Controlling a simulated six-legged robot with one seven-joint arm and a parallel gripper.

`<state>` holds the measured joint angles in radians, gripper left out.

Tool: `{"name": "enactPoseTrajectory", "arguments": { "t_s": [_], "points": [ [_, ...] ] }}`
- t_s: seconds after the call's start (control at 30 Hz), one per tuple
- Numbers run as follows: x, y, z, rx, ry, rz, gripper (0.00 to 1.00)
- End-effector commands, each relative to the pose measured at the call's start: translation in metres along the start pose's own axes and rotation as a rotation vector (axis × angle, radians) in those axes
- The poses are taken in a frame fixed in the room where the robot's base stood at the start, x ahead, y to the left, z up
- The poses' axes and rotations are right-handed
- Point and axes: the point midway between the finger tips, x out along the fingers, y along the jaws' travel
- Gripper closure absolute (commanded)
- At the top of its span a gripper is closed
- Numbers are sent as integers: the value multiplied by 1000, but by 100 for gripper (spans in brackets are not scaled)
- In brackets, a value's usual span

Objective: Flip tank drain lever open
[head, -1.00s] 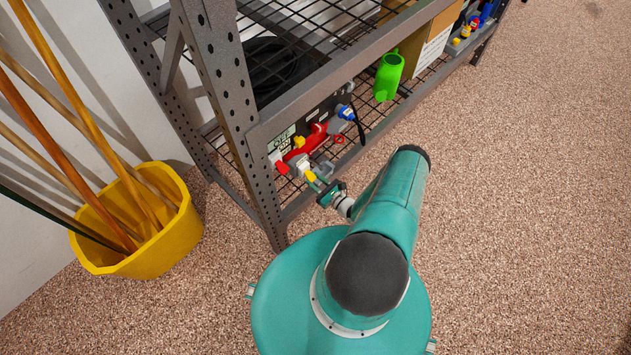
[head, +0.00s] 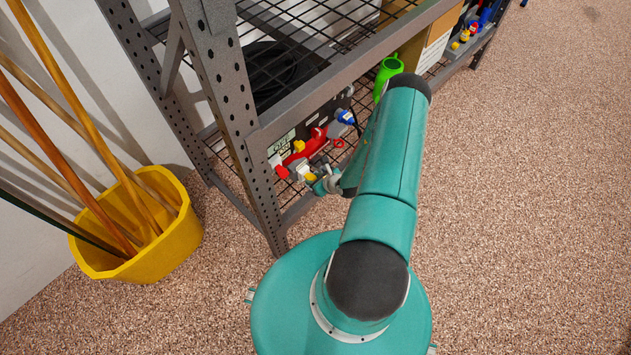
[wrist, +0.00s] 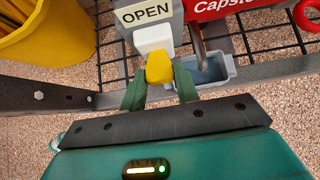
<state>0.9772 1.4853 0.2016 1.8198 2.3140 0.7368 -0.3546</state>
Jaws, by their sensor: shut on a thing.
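The drain lever has a yellow end (wrist: 159,68) on a white block (wrist: 153,39), just below a sign reading OPEN (wrist: 146,12) in the wrist view. My gripper (wrist: 160,82) has its two green fingers on either side of the yellow end and is shut on it. In the head view the yellow end (head: 311,177) shows small beside the white block, at the lower front of the rack. My gripper (head: 322,185) is there too, partly hidden by my arm. The lever's pivot is not clear.
A red part lettered "Capsi" (wrist: 225,6) and a grey tray (wrist: 210,72) are close to the right of the lever. The rack's grey post (head: 232,110) stands left of it. A yellow bucket of poles (head: 150,245) is further left. The floor at right is clear.

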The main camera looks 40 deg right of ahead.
Motion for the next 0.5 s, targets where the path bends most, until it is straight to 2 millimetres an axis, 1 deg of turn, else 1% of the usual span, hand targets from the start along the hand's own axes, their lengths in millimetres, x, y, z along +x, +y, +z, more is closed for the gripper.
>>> {"name": "enactPoseTrajectory", "arguments": {
  "t_s": [0.2, 0.5],
  "points": [
    [-1, 0, 5, -2, 73, 1, 92],
    [-1, 0, 6, 0, 94, 1, 92]
  ]
}}
